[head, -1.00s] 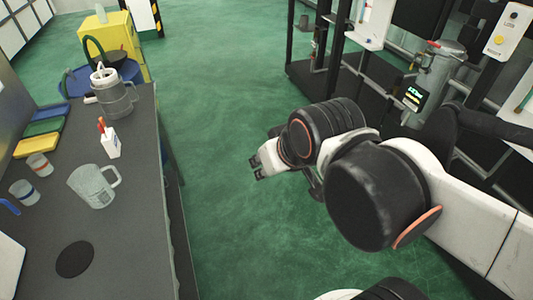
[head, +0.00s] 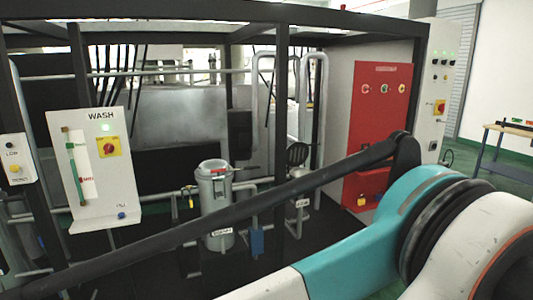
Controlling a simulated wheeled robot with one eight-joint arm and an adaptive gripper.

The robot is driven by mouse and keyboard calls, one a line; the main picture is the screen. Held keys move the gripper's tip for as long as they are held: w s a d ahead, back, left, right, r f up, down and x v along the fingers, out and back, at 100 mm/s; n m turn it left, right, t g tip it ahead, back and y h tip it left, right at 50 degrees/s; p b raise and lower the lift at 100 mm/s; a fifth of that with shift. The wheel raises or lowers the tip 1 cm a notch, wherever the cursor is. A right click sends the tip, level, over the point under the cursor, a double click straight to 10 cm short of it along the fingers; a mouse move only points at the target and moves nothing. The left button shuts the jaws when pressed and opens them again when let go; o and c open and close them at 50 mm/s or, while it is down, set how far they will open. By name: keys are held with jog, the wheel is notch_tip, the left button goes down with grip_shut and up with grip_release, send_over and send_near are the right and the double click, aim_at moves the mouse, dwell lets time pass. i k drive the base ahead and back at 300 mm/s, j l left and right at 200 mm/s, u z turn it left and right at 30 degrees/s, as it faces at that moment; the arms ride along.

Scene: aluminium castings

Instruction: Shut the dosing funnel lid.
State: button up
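A grey cylindrical vessel (head: 215,205) with a closed-looking top and a red mark stands in the middle of the wash rig in the head view. A label is on its lower front, too small to read surely. To its right, a dark round slatted piece (head: 297,154) stands upright above a small labelled fitting (head: 302,203). It may be the raised lid of the dosing funnel, but I cannot tell for sure. My arm crosses the foreground from the right. My gripper is outside the view.
A white WASH panel (head: 92,170) with a yellow switch stands at left. A red panel (head: 378,130) and a white control cabinet (head: 436,90) stand at right. Black posts and grey pipes frame the rig. A table (head: 510,128) is at far right.

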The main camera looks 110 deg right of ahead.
aim_at(298, 152)
jog(key=z, duration=3.95)
jog(key=i+l, duration=0.1)
jog(key=i, duration=0.2)
jog(key=i+l, duration=0.1)
jog(key=i, duration=0.2)
